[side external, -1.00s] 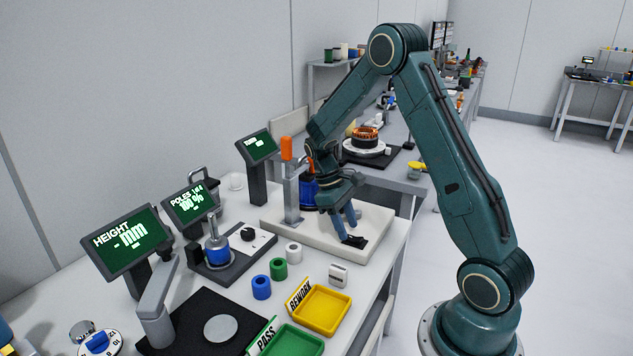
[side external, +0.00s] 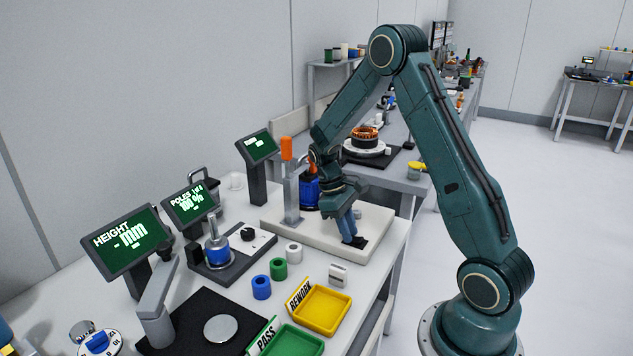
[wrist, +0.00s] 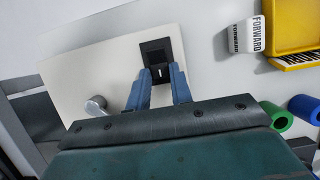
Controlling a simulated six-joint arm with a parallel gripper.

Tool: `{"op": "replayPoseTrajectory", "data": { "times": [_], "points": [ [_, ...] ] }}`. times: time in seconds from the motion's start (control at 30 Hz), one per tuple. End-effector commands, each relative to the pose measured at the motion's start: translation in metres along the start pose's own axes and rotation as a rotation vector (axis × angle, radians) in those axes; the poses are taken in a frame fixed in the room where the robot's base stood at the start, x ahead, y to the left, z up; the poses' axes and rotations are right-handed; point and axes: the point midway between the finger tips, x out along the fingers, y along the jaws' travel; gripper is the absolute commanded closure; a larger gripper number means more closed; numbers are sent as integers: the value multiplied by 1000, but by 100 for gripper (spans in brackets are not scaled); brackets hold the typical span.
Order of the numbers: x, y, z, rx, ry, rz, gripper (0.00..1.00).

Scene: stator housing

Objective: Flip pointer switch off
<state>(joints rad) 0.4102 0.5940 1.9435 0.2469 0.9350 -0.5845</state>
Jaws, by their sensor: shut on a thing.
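The black pointer switch (side external: 359,242) sits near the front corner of the white base plate (side external: 283,222) in the side view. In the wrist view, the pointer switch (wrist: 154,49) is a black square with a short white line on its near part. My gripper (side external: 352,237) points down at it. In the wrist view, the blue fingers of my gripper (wrist: 161,74) stand on both sides of the marked part and are shut on it. The fingers partly hide the switch's edges. I cannot tell its set position.
On the same plate stands a post with an orange handle (side external: 286,149) and a blue part (side external: 309,192). A white FORWARD block (side external: 338,275), a yellow REWORK tray (side external: 321,310) and blue, green and white rings lie in front.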

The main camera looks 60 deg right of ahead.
Motion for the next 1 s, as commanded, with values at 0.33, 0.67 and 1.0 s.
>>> {"op": "replayPoseTrajectory", "data": {
  "times": [0.33,0.67,1.0],
  "points": [
    [-1,1,8,-1,173,1,100],
    [0,1,13,1,342,1,100],
    [0,0,14,0,381,1,100]
  ]
}}
